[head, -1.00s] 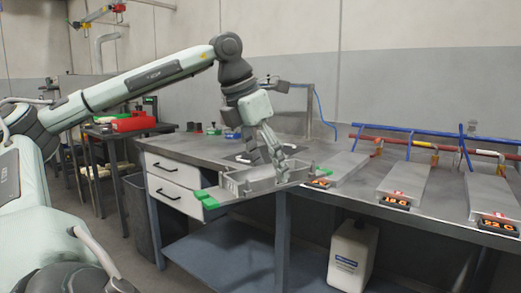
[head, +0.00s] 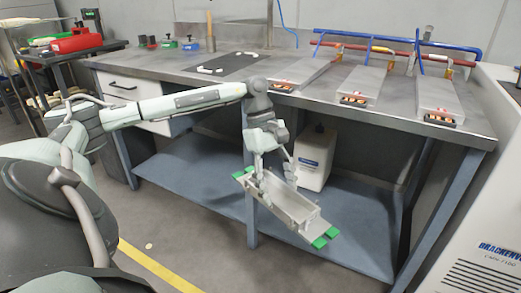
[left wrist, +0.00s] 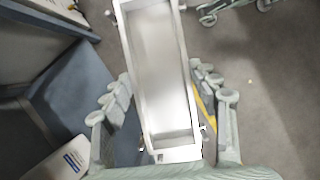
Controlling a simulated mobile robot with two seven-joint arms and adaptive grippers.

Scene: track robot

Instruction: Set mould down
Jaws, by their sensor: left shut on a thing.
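The mould is an open grey metal trough (head: 283,203) with green end tabs. In the head view it hangs tilted in the air in front of the bench. My left gripper (head: 270,180) is shut on the mould, fingers along its long sides. In the left wrist view, the mould (left wrist: 160,70) shows its bare inside between the fingers of my left gripper (left wrist: 162,95). The floor and the bench's lower shelf show beyond it. My right gripper is not in view.
A white canister (head: 314,158) stands on the lower shelf (head: 200,165). A white cabinet (head: 475,200) is at right.

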